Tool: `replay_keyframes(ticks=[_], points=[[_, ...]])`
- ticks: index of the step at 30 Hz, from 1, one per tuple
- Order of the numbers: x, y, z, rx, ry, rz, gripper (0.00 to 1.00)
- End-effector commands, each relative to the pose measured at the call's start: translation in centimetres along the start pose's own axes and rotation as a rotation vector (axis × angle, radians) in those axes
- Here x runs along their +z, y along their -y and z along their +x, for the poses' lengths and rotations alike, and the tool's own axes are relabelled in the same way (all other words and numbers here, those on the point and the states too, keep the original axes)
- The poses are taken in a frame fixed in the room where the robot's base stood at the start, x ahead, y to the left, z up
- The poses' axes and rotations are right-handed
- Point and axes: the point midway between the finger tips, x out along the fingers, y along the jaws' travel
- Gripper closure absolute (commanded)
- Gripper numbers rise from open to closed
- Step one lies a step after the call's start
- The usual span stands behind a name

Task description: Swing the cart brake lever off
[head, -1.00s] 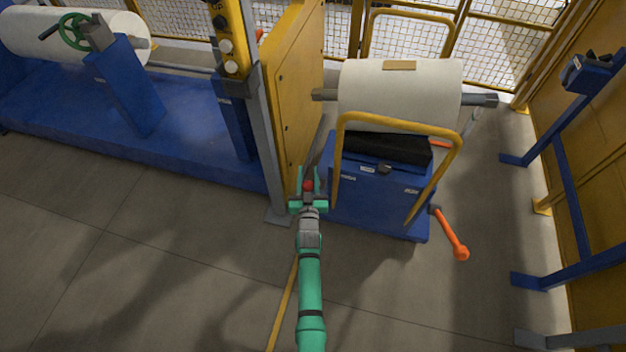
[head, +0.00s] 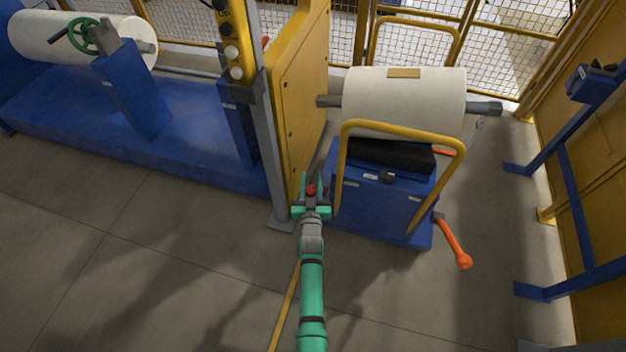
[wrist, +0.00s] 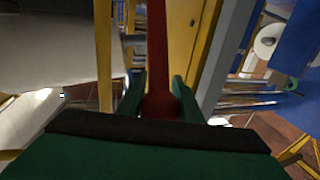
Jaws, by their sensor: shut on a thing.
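The blue cart (head: 375,205) stands right of centre in the head view, with a yellow tube handle and a white film roll (head: 405,105) on top. My gripper (head: 312,194) is at the cart's left side, near the grey post. It is shut on a red lever, whose round knob (head: 312,190) shows between the fingers. In the wrist view the red lever (wrist: 158,45) runs up from the knob between my green fingers (wrist: 158,98). Most of the lever is hidden in the head view. An orange lever (head: 455,243) sticks out at the cart's right side.
A grey post (head: 268,150) and yellow panel (head: 305,100) stand close left of my gripper. A blue machine base (head: 200,150) lies further left. A blue frame (head: 575,190) stands at the right. The floor in front is clear.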

Motion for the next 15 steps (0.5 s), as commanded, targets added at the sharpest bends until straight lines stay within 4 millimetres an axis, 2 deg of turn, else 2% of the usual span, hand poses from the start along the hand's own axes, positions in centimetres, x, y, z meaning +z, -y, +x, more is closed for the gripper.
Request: replay_keyframes(ticks=[1, 14, 15], points=[[1.21, -1.46, -0.4, 0.022, 0.024, 0.002, 1.0], [1.23, -1.47, -0.42, 0.022, 0.024, 0.002, 1.0], [1.23, -1.47, -0.42, 0.022, 0.024, 0.002, 0.63]])
